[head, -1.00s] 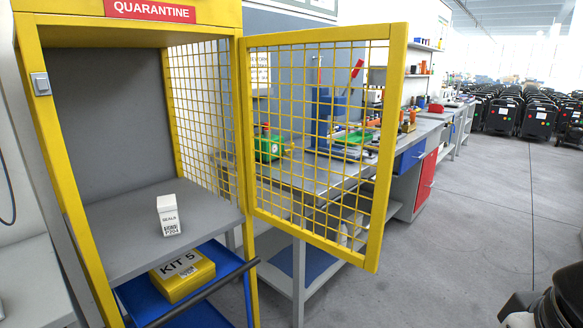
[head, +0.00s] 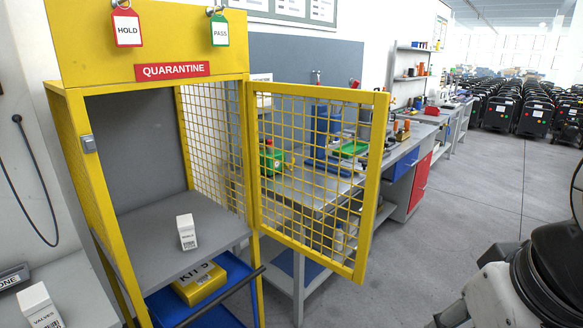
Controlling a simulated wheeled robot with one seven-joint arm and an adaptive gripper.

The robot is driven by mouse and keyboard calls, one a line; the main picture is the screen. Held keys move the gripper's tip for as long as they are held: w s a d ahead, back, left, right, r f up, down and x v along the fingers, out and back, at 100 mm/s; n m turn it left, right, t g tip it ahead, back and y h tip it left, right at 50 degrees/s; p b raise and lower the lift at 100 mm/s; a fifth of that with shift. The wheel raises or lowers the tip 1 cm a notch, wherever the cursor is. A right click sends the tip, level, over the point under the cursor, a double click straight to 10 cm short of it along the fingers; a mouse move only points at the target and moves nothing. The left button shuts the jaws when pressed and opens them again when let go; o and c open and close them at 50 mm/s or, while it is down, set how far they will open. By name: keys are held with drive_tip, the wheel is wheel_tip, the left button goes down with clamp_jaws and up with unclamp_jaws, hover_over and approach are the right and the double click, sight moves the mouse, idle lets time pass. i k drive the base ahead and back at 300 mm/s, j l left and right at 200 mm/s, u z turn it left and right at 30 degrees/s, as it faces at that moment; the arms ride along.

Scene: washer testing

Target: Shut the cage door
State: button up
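The yellow mesh cage door (head: 315,180) stands wide open, hinged on the right post of the yellow quarantine cage (head: 151,38) and swung out to the right. A latch plate (head: 89,144) sits on the cage's left post. Inside, a white box marked as seals (head: 186,232) stands on the grey shelf (head: 150,250). Part of my arm shows at the lower right edge, well apart from the door. My gripper's fingers are not in view.
Below the shelf, a yellow KIT 5 box (head: 199,284) lies in a blue tray (head: 222,318) with a dark front bar. A workbench (head: 322,190) with tools runs behind the door. A white valves box (head: 40,306) stands at lower left. Grey floor (head: 470,190) to the right is clear.

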sight(375, 131)
drive_tip(key=u, duration=1.55)
drive_tip(key=l+u, duration=0.2)
drive_tip(key=u, duration=0.3)
drive_tip(key=l+u, duration=0.25)
drive_tip(key=u, duration=0.25)
drive_tip(key=l+u, duration=0.25)
drive_tip(key=u, duration=0.25)
drive_tip(key=l+u, duration=0.2)
drive_tip(key=u, duration=0.3)
drive_tip(key=k+l+u, duration=0.65)
drive_tip(key=k, duration=0.15)
drive_tip(key=k+u, duration=0.3)
drive_tip(key=k, duration=0.15)
drive_tip(key=k+l+z, duration=0.1)
drive_tip(key=k+z, duration=0.15)
drive_tip(key=k, duration=0.15)
drive_tip(key=k+l+z, duration=0.3)
drive_tip(key=k+j, duration=0.05)
drive_tip(key=j, duration=0.05)
